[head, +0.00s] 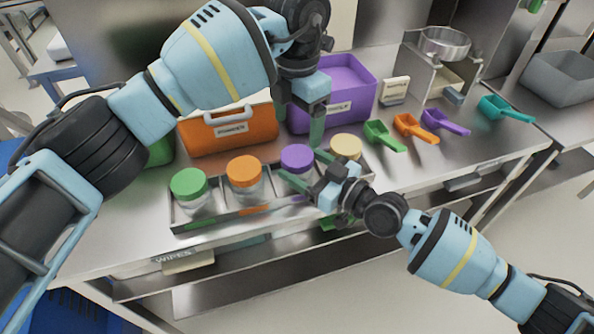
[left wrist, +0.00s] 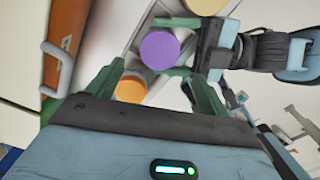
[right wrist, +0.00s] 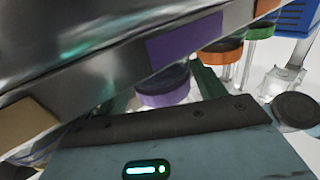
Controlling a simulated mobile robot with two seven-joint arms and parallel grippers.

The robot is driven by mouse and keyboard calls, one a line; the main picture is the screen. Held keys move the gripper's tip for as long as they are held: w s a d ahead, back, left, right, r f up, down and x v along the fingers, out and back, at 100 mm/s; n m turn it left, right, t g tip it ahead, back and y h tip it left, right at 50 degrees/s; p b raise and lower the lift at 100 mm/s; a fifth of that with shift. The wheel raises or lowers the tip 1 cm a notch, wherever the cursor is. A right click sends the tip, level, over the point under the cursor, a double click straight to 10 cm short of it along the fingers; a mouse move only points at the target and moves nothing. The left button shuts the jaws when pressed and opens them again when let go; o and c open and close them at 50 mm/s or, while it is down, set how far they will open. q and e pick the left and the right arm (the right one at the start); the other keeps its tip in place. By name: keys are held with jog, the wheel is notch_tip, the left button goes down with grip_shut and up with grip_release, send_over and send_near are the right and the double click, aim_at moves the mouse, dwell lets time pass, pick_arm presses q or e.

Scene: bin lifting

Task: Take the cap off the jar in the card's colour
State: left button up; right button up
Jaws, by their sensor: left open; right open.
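Jars with a green cap (head: 189,183), an orange cap (head: 244,171), a purple cap (head: 297,157) and a yellow cap (head: 346,147) stand in a row in a metal tray (head: 215,221). My left gripper (head: 300,122) is open above and behind the purple-capped jar, fingers pointing down. In the left wrist view the purple cap (left wrist: 160,48) shows beyond the open fingers. My right gripper (head: 308,168) is open low at the front of the purple-capped jar, which shows between its fingers in the right wrist view (right wrist: 163,90). I cannot make out a coloured card.
An orange bin (head: 230,133) and a purple bin (head: 350,75) stand behind the jars, with a green bin (head: 160,150) partly hidden. Several scoops (head: 410,127) lie at the right. A small pale sign (head: 395,91), unreadable here, and a metal bowl (head: 445,42) stand behind them.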

aim_at(296, 156)
jog(key=shift+a, duration=0.1)
pick_arm(q)
jog(key=shift+o, duration=0.4)
pick_arm(e)
jog(key=c, duration=1)
pick_arm(q)
jog(key=shift+o, duration=0.2)
jog(key=shift+m, duration=0.7)
jog(key=shift+s+a+r, duration=0.1)
jog(key=shift+r, duration=1)
jog(key=shift+a+r, duration=0.1)
jog(key=shift+r, duration=0.95)
notch_tip(296, 156, down, 12)
jog(key=shift+f, duration=0.1)
jog(key=c, duration=1.2)
jog(key=shift+r, duration=0.4)
jog(key=shift+r, duration=0.7)
